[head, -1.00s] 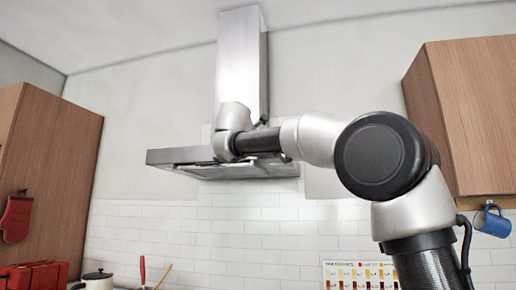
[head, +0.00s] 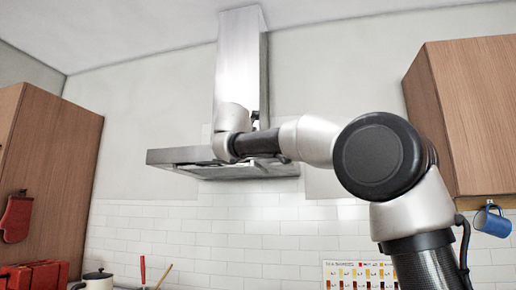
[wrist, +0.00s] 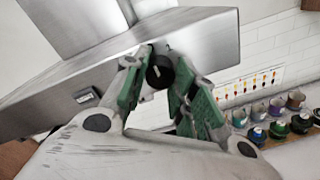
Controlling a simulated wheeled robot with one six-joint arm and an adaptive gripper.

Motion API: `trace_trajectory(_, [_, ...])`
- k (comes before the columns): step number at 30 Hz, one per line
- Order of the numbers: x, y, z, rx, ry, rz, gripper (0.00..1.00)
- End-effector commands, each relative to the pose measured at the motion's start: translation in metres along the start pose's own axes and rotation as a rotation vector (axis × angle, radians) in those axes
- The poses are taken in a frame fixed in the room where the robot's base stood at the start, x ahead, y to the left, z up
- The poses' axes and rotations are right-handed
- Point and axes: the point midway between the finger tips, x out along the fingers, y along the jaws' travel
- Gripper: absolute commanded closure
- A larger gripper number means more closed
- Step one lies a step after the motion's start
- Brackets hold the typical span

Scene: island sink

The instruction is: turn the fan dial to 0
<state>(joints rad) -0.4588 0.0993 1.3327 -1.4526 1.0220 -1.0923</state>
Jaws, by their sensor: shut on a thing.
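The fan dial (wrist: 159,73) is a round black knob with a pale pointer mark, on the steel front of the range hood (wrist: 55,98). It shows in the wrist view, near the centre. My gripper (wrist: 158,70) has its two green-sided fingers on either side of the dial and is shut on it. In the head view, the hood (head: 180,157) hangs on the tiled wall below its chimney. My arm reaches to its front there and hides the dial and my gripper.
Several jars (wrist: 278,129) stand on a shelf at the right. Wooden cabinets (head: 478,110) flank the hood, and a blue mug (head: 492,221) hangs under the right one.

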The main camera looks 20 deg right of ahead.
Motion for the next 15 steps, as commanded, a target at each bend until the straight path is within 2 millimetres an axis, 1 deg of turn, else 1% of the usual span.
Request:
trace_trajectory(1, [0.0005,-0.0007,-0.0026,-0.003,0.003,-0.003,0.96])
trace_trajectory(7, [0.0006,-0.0008,-0.0027,-0.003,0.003,-0.003,0.96])
trace_trajectory(8, [0.0006,-0.0008,-0.0027,-0.003,0.003,-0.003,0.69])
trace_trajectory(9, [0.0006,-0.0008,-0.0027,-0.003,0.003,-0.003,0.62])
trace_trajectory(11, [0.0005,-0.0007,-0.0024,-0.002,0.003,-0.003,0.51])
trace_trajectory(15, [0.0004,-0.0005,-0.0016,-0.001,0.002,-0.002,0.5])
